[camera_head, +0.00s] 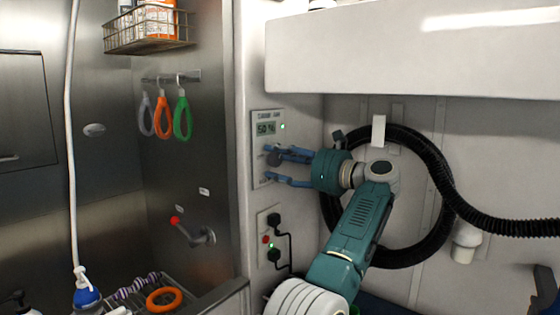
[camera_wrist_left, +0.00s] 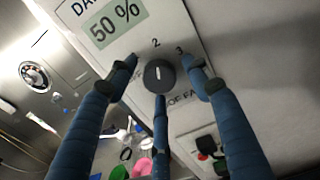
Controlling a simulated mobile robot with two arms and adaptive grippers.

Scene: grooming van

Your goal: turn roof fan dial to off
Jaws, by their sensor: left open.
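The roof fan dial (camera_wrist_left: 159,75) is a dark round knob with a short white mark, on a pale panel (camera_wrist_left: 172,22). In the left wrist view the mark points up, roughly toward the "2"; a "3" is to its right and lettering to its left is partly hidden by a finger. In the head view the dial (camera_head: 273,158) is small, below the "50 %" display. My left gripper (camera_head: 267,163) is open at the panel. Its blue fingers (camera_wrist_left: 158,74) are spread around the dial, one on each side and one below; I cannot tell whether any touches it.
A socket plate (camera_head: 269,240) with black plugs and cords sits below the panel. A black coiled hose (camera_head: 400,258) hangs behind my arm. Coloured loops (camera_head: 162,118) hang on the steel wall at left, with a wire basket (camera_head: 147,38) above. A white cabinet (camera_head: 410,55) overhangs at right.

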